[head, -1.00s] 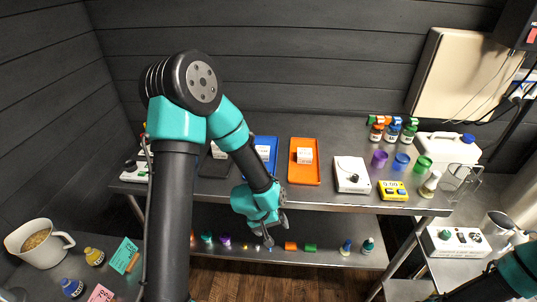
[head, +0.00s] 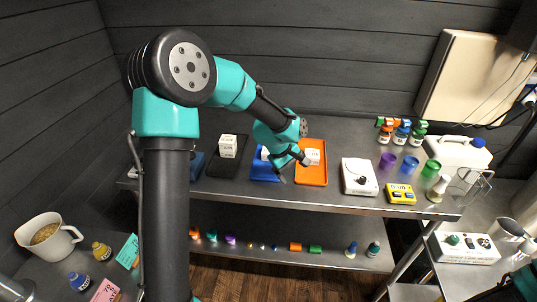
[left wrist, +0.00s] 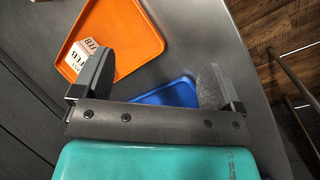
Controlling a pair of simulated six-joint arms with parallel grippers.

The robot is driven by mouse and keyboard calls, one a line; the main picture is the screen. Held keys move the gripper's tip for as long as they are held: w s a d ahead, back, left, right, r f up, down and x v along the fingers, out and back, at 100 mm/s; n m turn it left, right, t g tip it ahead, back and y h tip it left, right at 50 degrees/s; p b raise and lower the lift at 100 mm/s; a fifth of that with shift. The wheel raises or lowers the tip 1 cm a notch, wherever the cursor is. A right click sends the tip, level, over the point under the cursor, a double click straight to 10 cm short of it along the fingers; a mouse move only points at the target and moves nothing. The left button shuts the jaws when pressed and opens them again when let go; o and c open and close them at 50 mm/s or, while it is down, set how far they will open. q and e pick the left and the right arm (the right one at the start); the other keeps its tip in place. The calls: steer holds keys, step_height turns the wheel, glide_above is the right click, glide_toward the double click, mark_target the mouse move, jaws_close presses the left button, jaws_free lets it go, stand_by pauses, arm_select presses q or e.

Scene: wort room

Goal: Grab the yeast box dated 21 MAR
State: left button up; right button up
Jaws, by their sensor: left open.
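Three white yeast boxes stand on trays on the steel table. One box (head: 228,145) is on the black tray (head: 218,169). Another box (head: 265,153) on the blue tray (head: 258,177) is mostly hidden behind my left gripper. The third box (head: 313,156) is on the orange tray (head: 312,179); in the left wrist view its label reads FEB (left wrist: 80,60). I cannot read the other dates. My left gripper (head: 294,170) is open and empty above the blue and orange trays. In the left wrist view the blue tray's corner shows between its fingers (left wrist: 160,80).
A white scale-like device (head: 359,177) and a yellow timer (head: 400,194) stand right of the trays. Coloured cups and bottles (head: 401,134) stand behind them. A lower shelf (head: 270,235) holds small items. A pitcher (head: 47,240) is at the lower left.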

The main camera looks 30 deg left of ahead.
arm_select(q)
steer(key=w+a+r+n+g+y, duration=0.1)
steer(key=w+a+r+n+y, duration=0.1)
steer(key=w+a+r+n, duration=0.2)
steer(key=w+a+r+n+g+y, duration=0.2)
steer(key=w+a+r+n, duration=0.3)
steer(key=a+r, duration=0.3)
steer(key=a+n, duration=0.1)
steer(key=a, duration=0.2)
steer(key=shift+w+r, duration=0.25)
steer(key=shift+w, duration=0.05)
steer(key=shift+f, duration=0.1)
step_height(320, 180, down, 12)
steer(key=shift+f, duration=0.1)
steer(key=shift+f, duration=2.55)
steer(key=shift+c, duration=0.2)
